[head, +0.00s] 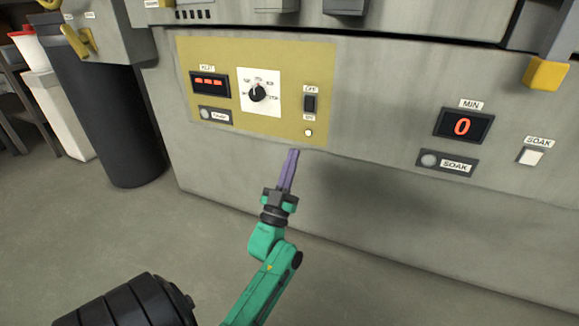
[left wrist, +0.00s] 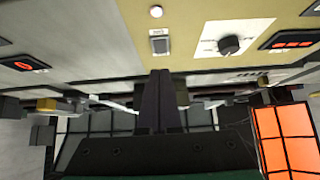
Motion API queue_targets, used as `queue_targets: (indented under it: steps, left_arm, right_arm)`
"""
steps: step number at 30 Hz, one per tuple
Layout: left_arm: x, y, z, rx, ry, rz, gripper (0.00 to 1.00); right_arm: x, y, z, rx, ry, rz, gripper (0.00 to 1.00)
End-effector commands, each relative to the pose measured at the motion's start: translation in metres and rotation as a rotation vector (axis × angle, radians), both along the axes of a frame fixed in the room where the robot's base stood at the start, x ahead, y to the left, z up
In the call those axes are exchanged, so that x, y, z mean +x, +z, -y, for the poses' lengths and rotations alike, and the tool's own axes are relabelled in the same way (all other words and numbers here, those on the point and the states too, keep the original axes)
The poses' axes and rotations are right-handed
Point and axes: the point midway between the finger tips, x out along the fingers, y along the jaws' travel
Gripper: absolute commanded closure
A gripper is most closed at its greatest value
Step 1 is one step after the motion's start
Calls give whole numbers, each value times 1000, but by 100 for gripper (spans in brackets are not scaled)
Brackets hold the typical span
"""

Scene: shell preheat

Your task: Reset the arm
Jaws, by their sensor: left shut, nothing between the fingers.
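My left gripper (head: 293,153) is in front of the machine's front, just below the tan control panel (head: 300,60). Its two purple-grey fingers are shut together with nothing between them and point up toward the panel. They also show, dark and closed, in the left wrist view (left wrist: 160,73). The panel carries a red display (head: 210,82), a black dial (head: 257,92), a rocker switch (head: 310,103) and a small pale round lamp or button (head: 308,132). The fingertips look apart from these. My right gripper is not in view.
To the right are a red display reading 0 (head: 462,126), a SOAK lamp (head: 430,160) and a white SOAK button (head: 531,156). A dark cylindrical bin (head: 115,120) stands at the left. The floor (head: 80,240) before the machine is clear.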

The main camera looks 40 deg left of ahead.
Motion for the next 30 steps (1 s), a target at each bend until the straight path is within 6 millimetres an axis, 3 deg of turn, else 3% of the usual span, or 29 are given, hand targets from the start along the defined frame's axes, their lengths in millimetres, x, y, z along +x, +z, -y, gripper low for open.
queue_targets:
  steps: [6, 24, 26, 29, 30]
  left_arm:
    - [-11, -14, 4, 0, 0, -1, 100]
    - [-10, -17, 7, -2, -11, -12, 100]
    - [-5, -24, 19, -9, -52, -60, 100]
    - [5, -58, 65, -41, -199, -242, 100]
    - [5, -79, 91, -62, -275, -342, 100]
  right_arm:
    - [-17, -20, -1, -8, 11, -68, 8]
    - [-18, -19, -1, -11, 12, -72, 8]
    - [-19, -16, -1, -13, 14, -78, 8]
    - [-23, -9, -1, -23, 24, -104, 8]
    - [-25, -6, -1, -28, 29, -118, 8]
